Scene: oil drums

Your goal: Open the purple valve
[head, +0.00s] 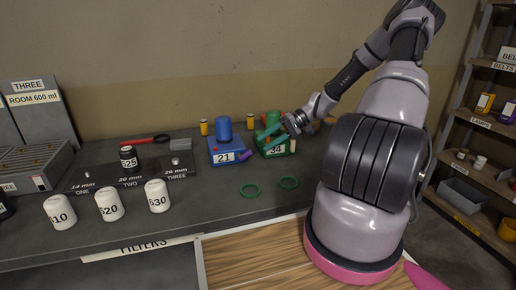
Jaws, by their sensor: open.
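The purple valve (248,155) is a small lever at the lower right of the blue drum block (226,147), which carries the label 21 and a blue drum (224,129) on top. My gripper (269,132) is at the end of the arm, above and to the right of the purple valve, in front of the green block (275,149) labelled 34. It is open and apart from the valve. The fingertips are small in the view, and my arm's end hides part of the green block.
Yellow-and-black cylinders (204,127) stand behind the blue block. Shelves (480,160) are at right. The bench front is mostly clear.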

